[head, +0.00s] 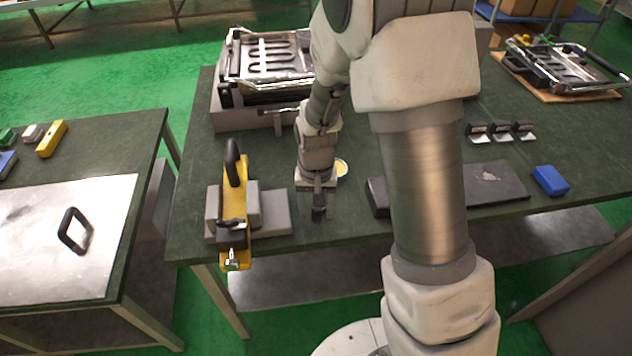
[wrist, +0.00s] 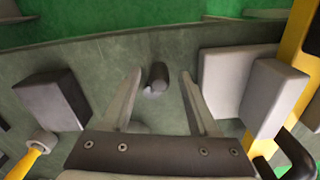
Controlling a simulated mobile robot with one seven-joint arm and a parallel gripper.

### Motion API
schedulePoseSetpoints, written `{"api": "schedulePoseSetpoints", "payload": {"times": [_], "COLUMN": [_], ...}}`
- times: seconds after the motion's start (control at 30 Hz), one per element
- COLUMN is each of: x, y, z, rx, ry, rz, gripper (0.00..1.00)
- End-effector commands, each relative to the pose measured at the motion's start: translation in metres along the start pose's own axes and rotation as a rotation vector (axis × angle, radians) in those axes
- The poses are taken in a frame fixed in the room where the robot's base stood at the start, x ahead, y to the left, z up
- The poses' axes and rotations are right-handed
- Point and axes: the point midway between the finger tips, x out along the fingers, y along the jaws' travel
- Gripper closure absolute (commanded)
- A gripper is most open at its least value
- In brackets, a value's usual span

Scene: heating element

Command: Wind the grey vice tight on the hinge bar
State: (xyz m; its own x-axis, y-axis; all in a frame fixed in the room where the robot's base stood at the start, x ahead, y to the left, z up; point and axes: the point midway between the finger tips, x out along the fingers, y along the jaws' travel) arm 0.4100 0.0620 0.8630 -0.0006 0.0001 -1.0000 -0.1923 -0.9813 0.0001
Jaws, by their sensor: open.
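In the head view, a grey block assembly (head: 272,212) that looks like the vice stands at the front left of the green table. A yellow bar (head: 241,205) with a black handle (head: 233,160) runs between its grey parts. I cannot tell which piece is the hinge bar. My gripper (head: 318,212) is just right of the grey blocks, pointing down and apart from them. In the wrist view my gripper (wrist: 158,82) is open. A short dark cylinder (wrist: 157,76) shows between its fingers, with no clear contact. The grey blocks (wrist: 225,82) stand to the right there.
A metal frame with a heating element (head: 272,58) stands at the back left. A dark block (head: 378,197) and a dark plate (head: 492,180) lie right of my gripper. A blue block (head: 550,180) lies farther right. A side table (head: 100,280) stands left, across a gap.

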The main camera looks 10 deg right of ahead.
Motion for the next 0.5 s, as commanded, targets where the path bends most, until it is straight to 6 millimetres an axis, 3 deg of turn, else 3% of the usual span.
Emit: {"api": "schedulePoseSetpoints", "payload": {"times": [0.5], "x": [-0.121], "y": [-0.001], "z": [-0.001], "rx": [0.000], "ry": [0.005], "rz": [-0.002], "gripper": [0.39]}}
